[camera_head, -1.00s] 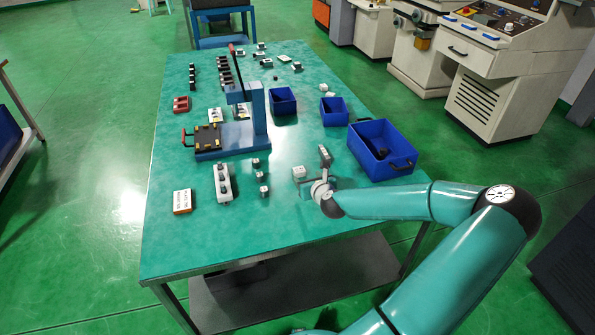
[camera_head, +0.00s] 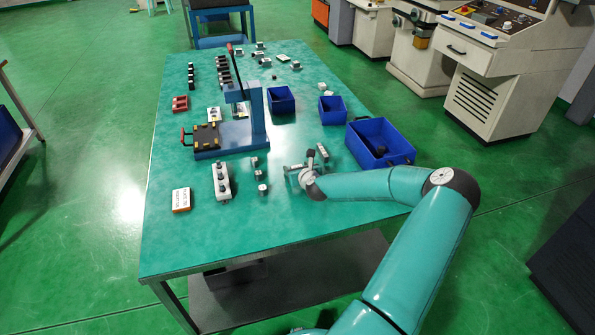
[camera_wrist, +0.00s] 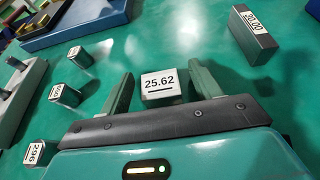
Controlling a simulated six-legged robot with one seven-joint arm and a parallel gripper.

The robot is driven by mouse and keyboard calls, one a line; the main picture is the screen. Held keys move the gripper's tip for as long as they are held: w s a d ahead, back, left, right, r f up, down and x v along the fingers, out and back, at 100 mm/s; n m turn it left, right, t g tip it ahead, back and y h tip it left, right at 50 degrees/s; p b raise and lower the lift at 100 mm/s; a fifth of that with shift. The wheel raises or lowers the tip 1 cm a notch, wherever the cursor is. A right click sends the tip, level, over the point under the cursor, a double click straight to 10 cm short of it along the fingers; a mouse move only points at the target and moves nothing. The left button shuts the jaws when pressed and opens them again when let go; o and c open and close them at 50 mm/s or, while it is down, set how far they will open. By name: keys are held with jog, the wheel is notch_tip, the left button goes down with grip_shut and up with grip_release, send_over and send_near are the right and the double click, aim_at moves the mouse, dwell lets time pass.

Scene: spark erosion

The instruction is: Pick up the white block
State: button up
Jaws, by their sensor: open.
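A small block with a white face marked 25.62 (camera_wrist: 160,85) sits on the table between my gripper's fingers in the wrist view. It looks like the white block, though other pale blocks are around. My gripper (camera_wrist: 160,78) is open, with one finger on each side of the block. A gap shows at the left finger; contact at the right finger is hard to judge. The block's lower part is hidden behind the gripper's dark front plate. In the head view my gripper (camera_head: 300,172) is low over the table's front right part, and largely hides the block.
A grey block marked 30.00 (camera_wrist: 254,34) stands to the right. Several small labelled blocks (camera_wrist: 65,95) and a grey holder (camera_head: 221,181) stand to the left. A blue bin (camera_head: 379,143) is behind right; a blue press (camera_head: 230,137) is behind left.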

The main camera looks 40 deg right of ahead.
jog(key=c, duration=1.2)
jog(key=shift+r, duration=0.1)
